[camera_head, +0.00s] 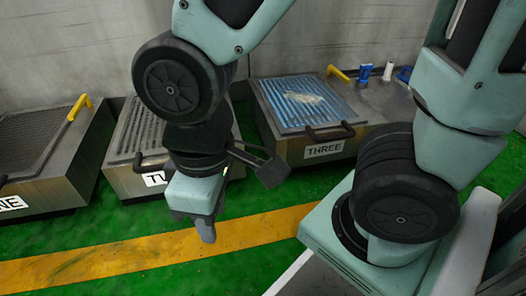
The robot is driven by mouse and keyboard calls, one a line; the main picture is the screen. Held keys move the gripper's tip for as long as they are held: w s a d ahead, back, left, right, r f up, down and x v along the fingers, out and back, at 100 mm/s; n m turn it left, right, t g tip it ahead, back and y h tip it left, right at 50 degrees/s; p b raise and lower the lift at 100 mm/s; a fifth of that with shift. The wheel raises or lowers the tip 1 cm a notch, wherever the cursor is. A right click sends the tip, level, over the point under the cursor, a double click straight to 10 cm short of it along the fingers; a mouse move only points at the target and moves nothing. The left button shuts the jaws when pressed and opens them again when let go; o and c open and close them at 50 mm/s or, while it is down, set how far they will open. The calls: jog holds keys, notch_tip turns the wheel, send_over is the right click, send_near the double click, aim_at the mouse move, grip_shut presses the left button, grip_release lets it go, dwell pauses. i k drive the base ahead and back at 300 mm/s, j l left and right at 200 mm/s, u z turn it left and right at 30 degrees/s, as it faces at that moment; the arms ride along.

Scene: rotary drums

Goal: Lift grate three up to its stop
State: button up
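Grate three (306,100) lies flat on the box labelled THREE (324,149), right of the picture's middle. It has bluish-lit slats and a pale patch on top. A black handle (330,131) runs along its near edge. My gripper (206,232) points down over the floor, to the left of and nearer than box three, apart from the handle. Its fingers are small and partly hidden by my wrist, so I cannot tell whether they are open or shut. I see nothing held in it.
A second grated box (133,182), its label partly hidden by my arm, stands left of box three. Another grated box (30,190) stands at the far left. Yellow levers (339,74) stick up near the boxes. Green floor with a yellow stripe (110,259) lies clear in front.

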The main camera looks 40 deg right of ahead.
aim_at(305, 100)
jog(key=z, duration=1.45)
jog(key=i+l+z, duration=0.1)
jog(key=l+z, duration=0.2)
jog(key=i+l+z, duration=0.1)
jog(key=l+z, duration=0.2)
jog(key=l, duration=0.15)
